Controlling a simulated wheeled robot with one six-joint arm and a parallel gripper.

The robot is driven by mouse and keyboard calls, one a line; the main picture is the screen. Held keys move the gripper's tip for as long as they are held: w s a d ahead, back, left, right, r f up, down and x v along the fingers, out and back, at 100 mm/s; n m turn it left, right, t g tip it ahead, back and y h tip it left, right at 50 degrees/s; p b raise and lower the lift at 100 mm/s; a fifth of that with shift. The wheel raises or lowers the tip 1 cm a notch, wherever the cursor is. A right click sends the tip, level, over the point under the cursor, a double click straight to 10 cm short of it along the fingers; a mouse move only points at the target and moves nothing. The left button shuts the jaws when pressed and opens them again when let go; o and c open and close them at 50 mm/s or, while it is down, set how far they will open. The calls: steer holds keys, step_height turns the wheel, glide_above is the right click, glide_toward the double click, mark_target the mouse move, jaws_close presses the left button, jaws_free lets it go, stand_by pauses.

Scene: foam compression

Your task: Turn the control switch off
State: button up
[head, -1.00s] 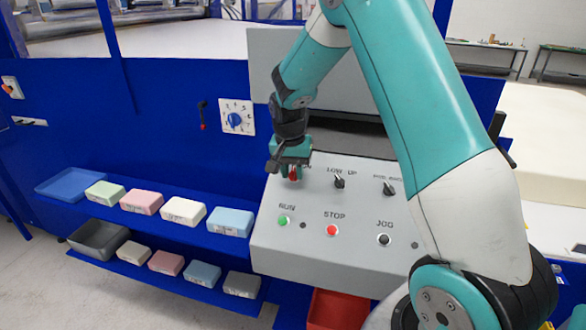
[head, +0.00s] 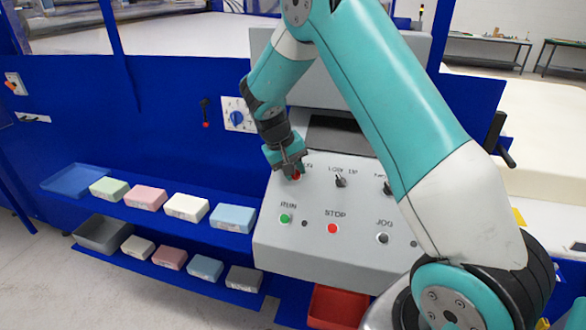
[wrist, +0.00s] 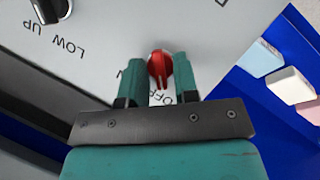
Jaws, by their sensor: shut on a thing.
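The red control switch (head: 296,176) sits at the upper left of the sloped grey control panel (head: 275,240). In the wrist view the switch (wrist: 158,66) stands between my two fingers, with a grip ridge pointing down toward the gripper body. Part of the word OFF shows beside it, partly covered by the fingers. My gripper (head: 291,172) is at the switch from above, tilted, and is shut on it. It also shows in the wrist view (wrist: 167,75). The fingers hide part of the switch and its labels in the head view.
A black LOW UP switch (head: 340,181) is to the right of my gripper, with another black switch (head: 387,188) beyond it. The green RUN (head: 285,218), red STOP (head: 332,228) and black JOG (head: 382,238) buttons lie below. Foam blocks (head: 187,207) line shelves at left.

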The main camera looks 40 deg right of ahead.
stand_by(0.4)
steer(key=o, duration=0.6)
steer(key=b+v, duration=0.1)
steer(key=v, duration=1.6)
steer(key=shift+a+r+b, duration=0.1)
steer(key=shift+r+b, duration=0.05)
steer(key=shift+b, duration=0.2)
steer(key=shift+s, duration=0.1)
steer(key=s+a+f+n+y+b, duration=0.2)
steer(key=s+a, duration=0.4)
steer(key=s, duration=0.4)
steer(key=s+a+f+n+y+b, duration=0.3)
steer(key=s+a+f+n+b, duration=0.1)
steer(key=s, duration=0.6)
steer(key=s+a+f+n+t+y+b, duration=0.1)
steer(key=s+a+f+n+y+b, duration=0.2)
steer(key=s+a, duration=0.5)
steer(key=shift+s+a+f+n+b, duration=0.15)
steer(key=shift+s+f+n+b, duration=0.15)
steer(key=shift+s+f, duration=0.3)
steer(key=shift+s+a+f+n+b, duration=0.25)
steer(key=shift+s+f, duration=0.2)
steer(key=shift+f, duration=0.25)
